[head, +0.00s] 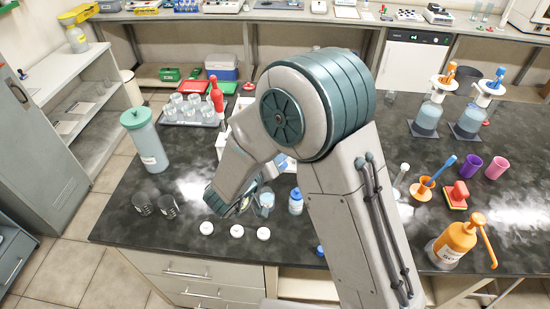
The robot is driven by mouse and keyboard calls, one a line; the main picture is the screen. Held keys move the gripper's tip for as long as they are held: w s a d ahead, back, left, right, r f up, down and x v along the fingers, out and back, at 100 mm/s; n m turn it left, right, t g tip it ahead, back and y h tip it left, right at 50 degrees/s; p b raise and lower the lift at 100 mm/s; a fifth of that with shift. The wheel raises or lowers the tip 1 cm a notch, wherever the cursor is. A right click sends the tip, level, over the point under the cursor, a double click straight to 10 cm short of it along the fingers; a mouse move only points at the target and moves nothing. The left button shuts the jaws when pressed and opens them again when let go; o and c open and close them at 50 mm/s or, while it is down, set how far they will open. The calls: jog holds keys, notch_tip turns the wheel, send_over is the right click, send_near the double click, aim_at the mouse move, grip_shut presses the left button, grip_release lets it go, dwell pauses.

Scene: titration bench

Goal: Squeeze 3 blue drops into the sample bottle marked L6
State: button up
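My gripper (238,208) points down over the dark bench near its front edge, partly hidden by my own arm. I cannot tell whether its fingers are open or shut, or whether they hold anything. A small clear container with bluish contents (266,198) stands just right of the gripper. A small white-and-blue bottle with a blue cap (295,201) stands further right, upright. Its label is too small to read. I cannot make out any L6 mark. My arm hides part of the middle of the bench.
White round caps (237,231) lie along the front edge. Two dark glasses (168,207) and a tall teal-lidded bottle (145,140) stand left. A tray of glasses (188,108) is behind. An orange bottle (456,243) stands at the front right.

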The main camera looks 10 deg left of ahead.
jog(key=shift+f+m+y+b, duration=0.3)
jog(key=shift+m+b, duration=0.2)
jog(key=shift+b, duration=0.5)
jog(key=shift+m+y+b, duration=0.3)
jog(key=shift+b, duration=0.3)
jog(key=m+y+b, duration=0.1)
jog(key=m+b, duration=0.1)
jog(key=b, duration=0.4)
jog(key=shift+m+y, duration=0.4)
jog(key=shift+r+m+y+b, duration=0.25)
jog(key=shift+m+b, duration=0.25)
jog(key=shift+b, duration=0.55)
jog(key=shift+y, duration=0.25)
